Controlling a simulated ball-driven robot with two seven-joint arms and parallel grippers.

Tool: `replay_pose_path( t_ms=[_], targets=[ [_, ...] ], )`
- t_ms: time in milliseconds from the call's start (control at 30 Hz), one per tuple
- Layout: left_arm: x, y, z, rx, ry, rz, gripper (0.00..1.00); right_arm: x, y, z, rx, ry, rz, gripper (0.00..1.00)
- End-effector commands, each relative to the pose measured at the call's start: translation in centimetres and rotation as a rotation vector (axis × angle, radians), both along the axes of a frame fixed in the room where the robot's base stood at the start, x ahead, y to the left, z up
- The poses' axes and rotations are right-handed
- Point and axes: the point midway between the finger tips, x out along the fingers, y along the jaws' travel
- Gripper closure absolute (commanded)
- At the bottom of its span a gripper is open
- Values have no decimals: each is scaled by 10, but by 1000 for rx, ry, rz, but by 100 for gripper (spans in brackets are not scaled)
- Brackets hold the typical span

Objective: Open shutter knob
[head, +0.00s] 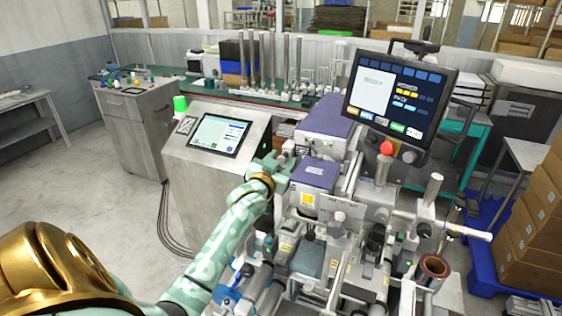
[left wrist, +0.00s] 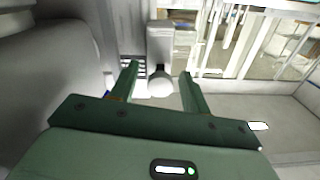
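A pale rounded knob (left wrist: 160,84) shows in the left wrist view, on the end of a light grey block; I take it to be the shutter knob. My left gripper (left wrist: 159,69) has its two green fingers apart, one on each side of the knob, with gaps between. In the head view my left gripper (head: 280,161) reaches the machine by the purple-topped housings (head: 327,117). The knob is small there and partly hidden by the gripper. My right gripper does not show in either view.
A slanted touchscreen console (head: 217,135) with a green lamp stands left of the gripper. A large monitor (head: 400,92) and a red button (head: 386,148) are to the right. Rollers and metal posts crowd the machine front. Cardboard boxes (head: 535,215) stack at the far right.

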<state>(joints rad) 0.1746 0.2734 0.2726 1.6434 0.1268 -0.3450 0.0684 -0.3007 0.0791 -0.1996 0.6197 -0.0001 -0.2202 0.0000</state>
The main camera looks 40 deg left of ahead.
Motion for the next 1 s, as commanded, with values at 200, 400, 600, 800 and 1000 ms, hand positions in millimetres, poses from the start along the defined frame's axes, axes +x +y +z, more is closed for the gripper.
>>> replay_pose_path(
  t_ms=[200,400,600,800,1000],
  targets=[
    [-3,-1,0,0,0,0,53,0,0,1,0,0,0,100],
    [-35,-11,0,-1,2,-1,53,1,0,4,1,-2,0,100],
    [-88,-28,-1,0,3,0,53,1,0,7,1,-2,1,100],
    [-132,-42,-1,-2,2,0,53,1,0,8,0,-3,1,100],
    [-153,-48,-1,0,1,0,53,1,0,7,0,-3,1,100]
  ],
)
